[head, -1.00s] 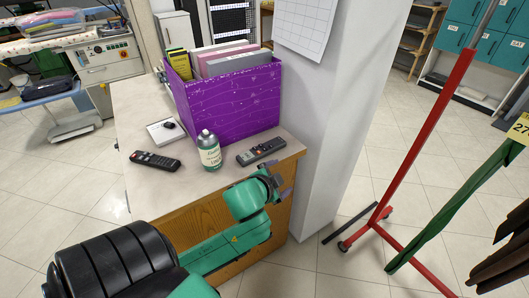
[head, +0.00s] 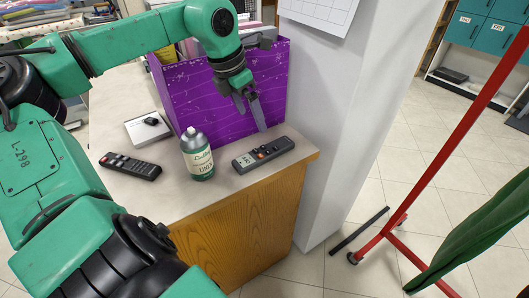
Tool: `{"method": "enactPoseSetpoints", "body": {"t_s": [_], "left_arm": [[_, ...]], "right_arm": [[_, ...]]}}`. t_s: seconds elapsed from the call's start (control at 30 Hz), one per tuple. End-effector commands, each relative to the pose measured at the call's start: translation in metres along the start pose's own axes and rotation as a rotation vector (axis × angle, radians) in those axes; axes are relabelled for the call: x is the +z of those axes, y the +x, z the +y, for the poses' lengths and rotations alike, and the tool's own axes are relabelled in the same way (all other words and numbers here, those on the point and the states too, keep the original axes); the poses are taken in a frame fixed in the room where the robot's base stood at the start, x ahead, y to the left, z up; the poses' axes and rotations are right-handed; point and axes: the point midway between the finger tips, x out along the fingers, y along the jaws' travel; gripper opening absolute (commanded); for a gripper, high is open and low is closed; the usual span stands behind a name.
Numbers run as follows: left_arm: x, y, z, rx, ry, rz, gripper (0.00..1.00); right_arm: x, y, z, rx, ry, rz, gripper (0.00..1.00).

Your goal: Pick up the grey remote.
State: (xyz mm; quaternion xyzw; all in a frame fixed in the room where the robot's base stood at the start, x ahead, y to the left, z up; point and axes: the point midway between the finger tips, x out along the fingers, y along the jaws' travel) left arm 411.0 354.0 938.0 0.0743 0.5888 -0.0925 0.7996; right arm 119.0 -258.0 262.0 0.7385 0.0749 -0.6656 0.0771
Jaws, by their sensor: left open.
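The grey remote (head: 264,154) lies on the counter top near its right front corner, with dark and orange buttons on its face. My left gripper (head: 251,118) is above the remote, pointing down, its fingers apart and empty. One finger hangs just behind the remote in the picture; I cannot tell the exact height gap. A black remote (head: 131,166) lies farther left on the same counter. My right gripper is out of view.
A labelled bottle (head: 197,155) stands on the counter (head: 165,199) just left of the grey remote. A purple file box (head: 195,98) stands behind. A white box (head: 150,128) lies at left. A grey pillar (head: 335,120) rises at right, beside a red rack (head: 445,150).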

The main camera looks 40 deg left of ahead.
Motion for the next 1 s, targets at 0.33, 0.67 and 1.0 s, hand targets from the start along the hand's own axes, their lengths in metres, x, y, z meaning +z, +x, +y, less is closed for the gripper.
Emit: {"method": "enactPoseSetpoints", "body": {"t_s": [0.33, 0.67, 1.0], "left_arm": [[-0.001, 0.074, -0.003, -0.008, 0.001, 0.001, 0.97], [-0.004, 0.125, -0.009, -0.008, 0.000, 0.001, 0.97], [-0.004, 0.125, -0.009, -0.008, 0.000, -0.002, 0.48]], "right_arm": [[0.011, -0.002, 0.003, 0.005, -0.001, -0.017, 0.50], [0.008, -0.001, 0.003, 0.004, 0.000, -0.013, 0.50], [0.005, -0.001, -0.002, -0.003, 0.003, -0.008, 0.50]]}}
